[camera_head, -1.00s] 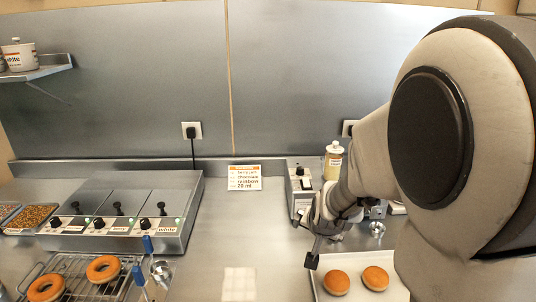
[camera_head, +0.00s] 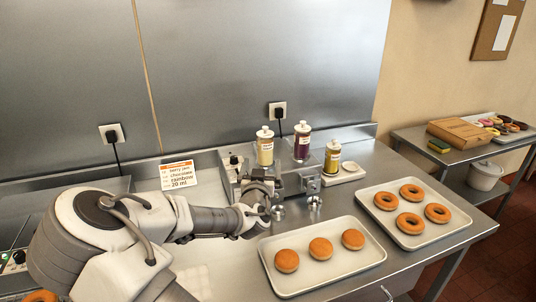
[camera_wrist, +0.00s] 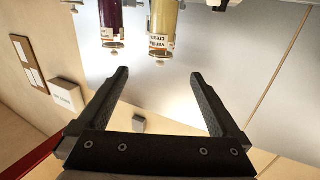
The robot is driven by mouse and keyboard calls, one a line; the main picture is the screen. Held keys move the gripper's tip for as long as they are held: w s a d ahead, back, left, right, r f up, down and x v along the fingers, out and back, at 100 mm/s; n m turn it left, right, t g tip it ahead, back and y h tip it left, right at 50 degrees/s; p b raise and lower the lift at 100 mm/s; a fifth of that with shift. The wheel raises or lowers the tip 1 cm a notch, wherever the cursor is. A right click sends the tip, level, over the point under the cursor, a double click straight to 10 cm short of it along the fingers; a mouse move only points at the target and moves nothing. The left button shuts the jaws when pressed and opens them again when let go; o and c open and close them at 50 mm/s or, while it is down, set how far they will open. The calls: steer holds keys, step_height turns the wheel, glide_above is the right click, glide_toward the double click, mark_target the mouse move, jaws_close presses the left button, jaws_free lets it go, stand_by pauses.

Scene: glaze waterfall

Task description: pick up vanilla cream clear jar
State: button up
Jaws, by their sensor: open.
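In the head view my gripper (camera_head: 266,208) is in front of and below the cream jar.
A purple jar (camera_head: 302,146) stands close right of the cream jar. A yellow jar (camera_head: 332,160) stands farther right on a small white tray. Metal cups (camera_head: 315,203) sit before the dispenser. A bun tray (camera_head: 296,286) and a ring-donut tray (camera_head: 441,236) lie in front and right.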

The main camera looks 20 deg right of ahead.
mark_target(265, 140)
steer(key=shift+t, duration=0.3)
steer(key=x, duration=0.4)
steer(key=p+x, duration=0.1)
steer(key=x, duration=0.3)
steer(key=p+x, duration=0.1)
steer(key=x, duration=0.3)
steer(key=shift+w+a+r, duration=0.2)
steer(key=shift+w+r, duration=0.05)
steer(key=shift+w, duration=0.05)
steer(key=shift+p+x, duration=0.8)
steer(key=shift+x, duration=1.75)
steer(key=shift+d+f, duration=0.1)
steer(key=shift+d, duration=0.05)
steer(key=shift+c, duration=0.3)
jaws_close()
